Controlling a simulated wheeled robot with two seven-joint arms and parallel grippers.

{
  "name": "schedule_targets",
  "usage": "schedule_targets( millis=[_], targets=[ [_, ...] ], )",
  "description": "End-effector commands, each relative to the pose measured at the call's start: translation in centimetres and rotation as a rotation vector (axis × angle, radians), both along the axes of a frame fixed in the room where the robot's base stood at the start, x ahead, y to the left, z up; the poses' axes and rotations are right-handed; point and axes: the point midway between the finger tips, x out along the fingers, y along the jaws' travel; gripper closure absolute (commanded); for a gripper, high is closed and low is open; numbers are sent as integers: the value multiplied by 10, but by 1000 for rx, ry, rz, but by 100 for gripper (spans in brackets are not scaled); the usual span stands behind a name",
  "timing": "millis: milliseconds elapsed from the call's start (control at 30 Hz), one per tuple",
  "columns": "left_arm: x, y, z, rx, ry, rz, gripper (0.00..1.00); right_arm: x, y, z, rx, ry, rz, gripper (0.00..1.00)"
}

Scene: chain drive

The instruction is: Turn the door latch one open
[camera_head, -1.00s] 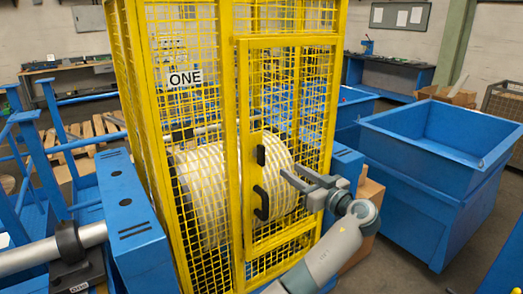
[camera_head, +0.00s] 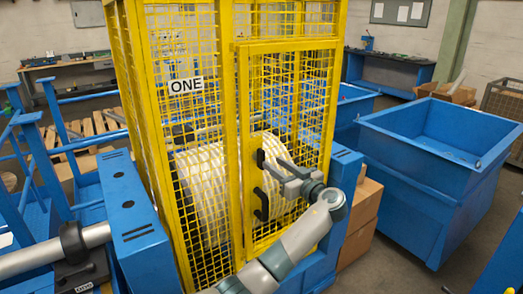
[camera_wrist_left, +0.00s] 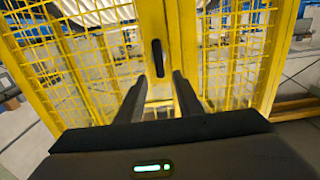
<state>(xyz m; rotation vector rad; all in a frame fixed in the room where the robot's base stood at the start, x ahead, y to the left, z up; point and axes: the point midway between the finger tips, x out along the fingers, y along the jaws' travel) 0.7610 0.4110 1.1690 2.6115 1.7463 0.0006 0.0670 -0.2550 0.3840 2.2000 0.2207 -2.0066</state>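The yellow mesh cage door (camera_head: 240,110) is closed, beside a panel with a white sign reading ONE (camera_head: 186,85). A small black latch (camera_head: 260,158) stands upright on the door's yellow plate. A black pull handle (camera_head: 262,203) sits below it. My left gripper (camera_head: 276,172) is in front of the door, close to the latch. In the left wrist view, its two dark fingers (camera_wrist_left: 160,85) are apart with nothing between them. The latch (camera_wrist_left: 158,58) shows upright just beyond the fingertips, between their lines; I cannot tell whether they touch it. My right gripper is out of view.
A pale ribbed drum (camera_head: 205,190) is behind the mesh. A blue bin (camera_head: 440,150) stands to the right, with a cardboard box (camera_head: 360,215) nearer the cage. Blue machine frames (camera_head: 130,210) stand at the left. Floor is clear between box and bin.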

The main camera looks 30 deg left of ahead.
Motion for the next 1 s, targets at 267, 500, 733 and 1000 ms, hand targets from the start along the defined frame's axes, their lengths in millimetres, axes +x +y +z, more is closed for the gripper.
schedule_targets(
  millis=[267,500,733,1000],
  targets=[
    [19,47,4,2,3,2,67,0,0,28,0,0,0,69],
    [31,73,2,1,3,0,67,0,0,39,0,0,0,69],
    [34,81,0,0,1,-1,67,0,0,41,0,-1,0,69],
    [34,81,-1,0,1,-1,74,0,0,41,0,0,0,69]
  ],
)
